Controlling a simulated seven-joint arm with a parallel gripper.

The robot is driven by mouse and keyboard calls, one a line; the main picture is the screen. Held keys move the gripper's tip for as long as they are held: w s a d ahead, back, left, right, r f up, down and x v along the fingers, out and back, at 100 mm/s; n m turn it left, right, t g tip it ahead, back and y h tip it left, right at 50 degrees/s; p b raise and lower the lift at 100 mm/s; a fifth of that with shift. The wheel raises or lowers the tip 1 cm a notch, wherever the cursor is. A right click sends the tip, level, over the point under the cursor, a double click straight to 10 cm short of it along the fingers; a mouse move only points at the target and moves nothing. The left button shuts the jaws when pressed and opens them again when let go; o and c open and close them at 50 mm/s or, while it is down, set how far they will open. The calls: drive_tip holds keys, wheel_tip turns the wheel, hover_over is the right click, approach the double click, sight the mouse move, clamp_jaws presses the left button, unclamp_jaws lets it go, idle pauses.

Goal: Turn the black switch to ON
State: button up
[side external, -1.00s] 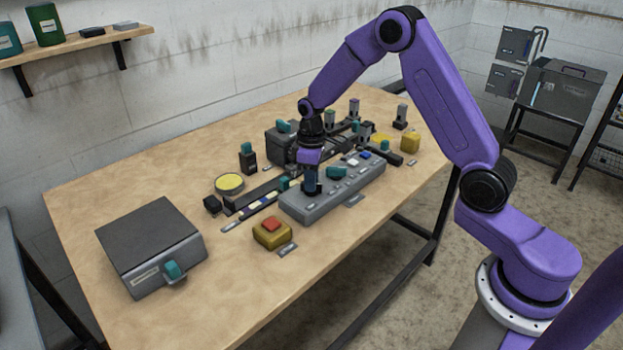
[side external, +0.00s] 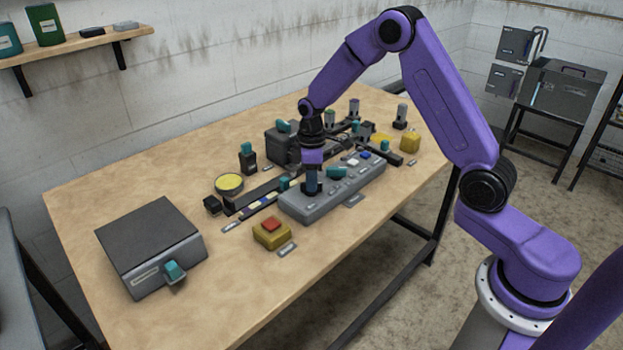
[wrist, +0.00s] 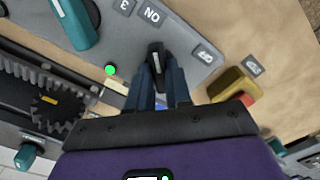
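The black switch (wrist: 156,58) is on the grey control panel (wrist: 190,30) and shows between my fingertips in the wrist view. Its long side points roughly at the ON label (wrist: 151,14); a second label (wrist: 207,53), too blurred to read surely, lies to the right. My gripper (wrist: 160,82) is down at the panel, its two dark blue fingers close on either side of the switch and seemingly touching it. In the side view my gripper (side external: 312,184) stands upright over the panel's left end (side external: 300,212) and hides the switch.
A teal handle (wrist: 75,22) on the panel and a lit green lamp (wrist: 110,70) are left of my fingers. A yellow box with a red button (side external: 271,233) stands in front of the panel.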

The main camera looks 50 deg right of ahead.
drive_tip(key=o, duration=0.4)
drive_tip(key=shift+r, duration=0.1)
wheel_tip(320, 180, up, 17)
drive_tip(key=shift+r, duration=0.2)
drive_tip(key=shift+a, duration=0.1)
idle(0.4)
drive_tip(key=s+a+n, duration=0.1)
drive_tip(key=s+a, duration=0.3)
drive_tip(key=s, duration=0.3)
drive_tip(key=s+a+n, duration=0.1)
drive_tip(key=s+a, duration=0.4)
drive_tip(key=s, duration=0.3)
drive_tip(key=shift+n, duration=0.7)
drive_tip(key=s+d+f, duration=0.1)
drive_tip(key=s, duration=0.5)
drive_tip(key=s+d+f, duration=0.1)
drive_tip(key=s+f, duration=0.1)
drive_tip(key=s, duration=0.5)
drive_tip(key=s+d+f, duration=0.1)
drive_tip(key=s, duration=0.6)
drive_tip(key=shift+s+d+f, duration=0.1)
drive_tip(key=shift+s+f, duration=0.15)
drive_tip(key=shift+f, duration=0.05)
